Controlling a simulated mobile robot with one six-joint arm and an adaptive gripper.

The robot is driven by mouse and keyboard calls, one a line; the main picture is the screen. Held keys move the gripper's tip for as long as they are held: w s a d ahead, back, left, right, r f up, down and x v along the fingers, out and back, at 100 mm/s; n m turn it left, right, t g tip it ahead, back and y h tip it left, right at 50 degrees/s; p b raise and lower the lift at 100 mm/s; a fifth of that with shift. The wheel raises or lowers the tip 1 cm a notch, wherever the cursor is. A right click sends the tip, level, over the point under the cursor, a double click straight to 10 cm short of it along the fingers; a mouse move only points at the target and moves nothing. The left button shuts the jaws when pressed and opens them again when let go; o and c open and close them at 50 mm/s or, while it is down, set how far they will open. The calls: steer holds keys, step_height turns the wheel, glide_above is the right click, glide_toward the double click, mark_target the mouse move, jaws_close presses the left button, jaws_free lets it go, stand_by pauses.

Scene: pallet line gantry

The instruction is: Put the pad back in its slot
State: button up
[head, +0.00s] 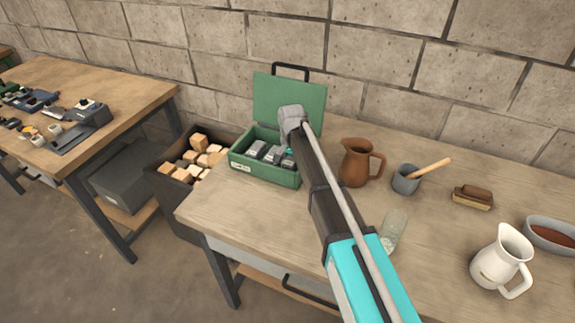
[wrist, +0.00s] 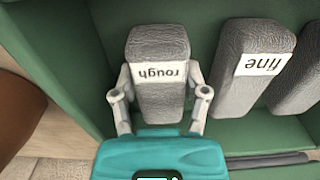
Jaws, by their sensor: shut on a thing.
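The pad, a grey leathery block with a white "rough" label (wrist: 160,74), is between the two fingers of my gripper (wrist: 160,93) in the wrist view. My gripper is shut on it, over or inside the green box (head: 264,170). I cannot tell whether the pad rests on the box floor. A similar pad labelled "fine" (wrist: 262,62) stands beside it to the right, apart from it. Another grey pad (wrist: 308,70) is cut off at the right edge. In the head view, grey pads (head: 257,149) show in the box, and my wrist partly hides its right end.
The box's green lid (head: 275,98) stands open at the back. A brown jug (head: 355,163), a grey mortar (head: 405,182) and a clear glass (head: 394,228) stand to the right. A crate of wooden blocks (head: 170,200) is left of the bench. Bench front left is clear.

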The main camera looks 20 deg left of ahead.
mark_target(291, 159)
steer(key=shift+f, duration=0.1)
stand_by(0.3)
steer(key=o, duration=0.7)
steer(key=shift+o, duration=0.2)
step_height(291, 159, up, 12)
steer(key=p, duration=1.2)
stand_by(0.5)
